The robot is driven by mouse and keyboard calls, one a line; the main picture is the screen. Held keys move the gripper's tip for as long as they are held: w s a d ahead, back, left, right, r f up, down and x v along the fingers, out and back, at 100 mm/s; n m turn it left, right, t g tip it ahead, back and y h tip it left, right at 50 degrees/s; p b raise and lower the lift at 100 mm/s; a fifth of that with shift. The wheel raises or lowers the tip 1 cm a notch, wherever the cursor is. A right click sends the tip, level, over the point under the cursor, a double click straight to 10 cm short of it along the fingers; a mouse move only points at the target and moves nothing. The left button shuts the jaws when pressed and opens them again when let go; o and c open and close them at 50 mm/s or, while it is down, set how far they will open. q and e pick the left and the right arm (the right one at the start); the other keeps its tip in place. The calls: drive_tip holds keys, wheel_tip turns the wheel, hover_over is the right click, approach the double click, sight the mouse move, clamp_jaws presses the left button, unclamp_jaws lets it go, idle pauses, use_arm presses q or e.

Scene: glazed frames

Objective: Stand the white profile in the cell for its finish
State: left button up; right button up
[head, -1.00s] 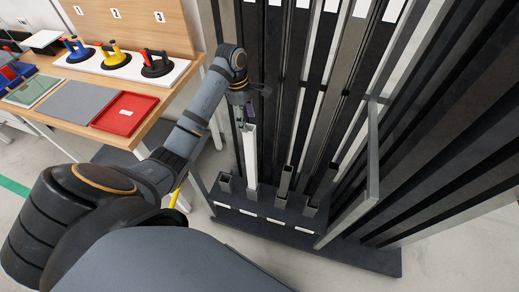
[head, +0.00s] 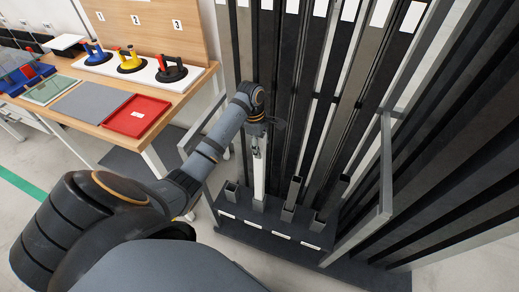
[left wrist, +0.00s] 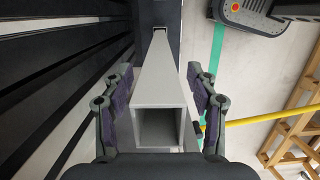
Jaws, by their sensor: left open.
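The white profile (head: 259,178) is a square hollow bar. It stands upright in a front cell of the dark rack base (head: 272,238), second from the left, with its foot hidden in the cell. My left gripper (head: 257,142) is at its top end and covers part of it. In the left wrist view the profile (left wrist: 159,92) runs away from its open square end down to a dark cell. The open fingers of the left gripper (left wrist: 160,78) lie either side of it, with gaps showing. My right gripper is not in view.
Short grey profiles (head: 290,195) stand in neighbouring cells. Tall dark profiles and a grey metal frame (head: 386,165) rise close behind and to the right. A wooden bench (head: 185,97) at the left carries a red tray (head: 130,115) and suction lifters (head: 130,62).

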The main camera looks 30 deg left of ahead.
use_arm(q)
drive_tip(key=shift+f, duration=0.35)
clamp_jaws()
drive_tip(key=shift+r, duration=0.1)
